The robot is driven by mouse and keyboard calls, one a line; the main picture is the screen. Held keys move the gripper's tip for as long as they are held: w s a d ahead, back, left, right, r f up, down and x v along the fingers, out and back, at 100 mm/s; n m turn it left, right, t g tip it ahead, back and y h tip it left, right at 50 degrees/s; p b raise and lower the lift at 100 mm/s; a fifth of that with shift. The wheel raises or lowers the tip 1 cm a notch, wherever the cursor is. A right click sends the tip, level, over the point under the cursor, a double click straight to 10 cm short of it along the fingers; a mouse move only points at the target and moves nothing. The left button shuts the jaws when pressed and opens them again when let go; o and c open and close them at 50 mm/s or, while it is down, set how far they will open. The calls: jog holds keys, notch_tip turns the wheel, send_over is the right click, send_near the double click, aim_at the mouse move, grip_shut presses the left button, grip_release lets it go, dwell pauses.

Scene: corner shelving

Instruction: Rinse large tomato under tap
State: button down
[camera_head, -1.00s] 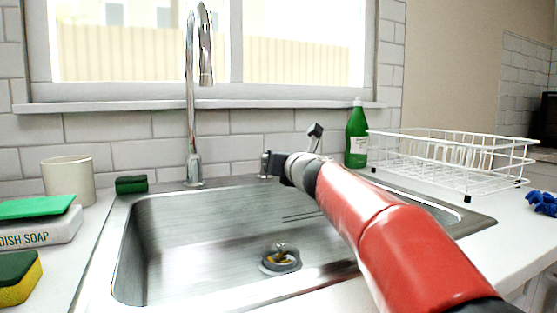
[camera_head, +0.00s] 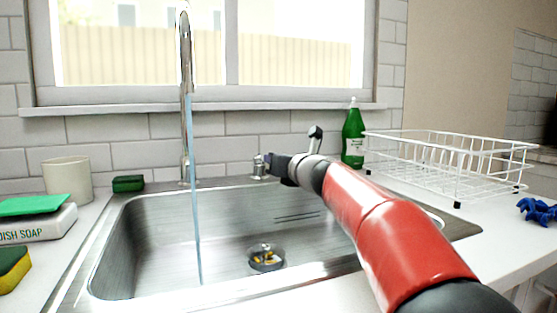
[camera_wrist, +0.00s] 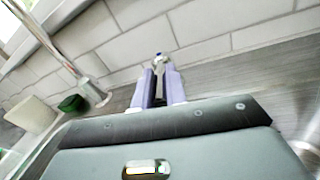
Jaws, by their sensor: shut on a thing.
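The chrome tap (camera_head: 185,90) stands behind the sink, and a stream of water (camera_head: 194,190) runs from its spout into the steel sink basin (camera_head: 150,235). My gripper (camera_head: 268,162) is at the small metal tap handle (camera_head: 259,169) behind the basin, right of the tap. In the wrist view my gripper's two pale purple fingers (camera_wrist: 160,72) are close together on the metal handle (camera_wrist: 158,58). I see no large tomato in either view.
A drain (camera_head: 266,258) with yellowish bits lies in the basin. A beige cup (camera_head: 67,180), green sponge (camera_head: 128,184) and dish soap box (camera_head: 40,226) are left. A green bottle (camera_head: 353,135), white wire rack (camera_head: 450,165) and blue item (camera_head: 537,210) are right.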

jog(key=c, duration=1.4)
grip_release()
jog(key=shift+c, duration=0.2)
jog(key=b+v, duration=0.1)
jog(key=v, duration=0.6)
jog(key=shift+s+d, duration=0.2)
jog(key=shift+s, duration=0.15)
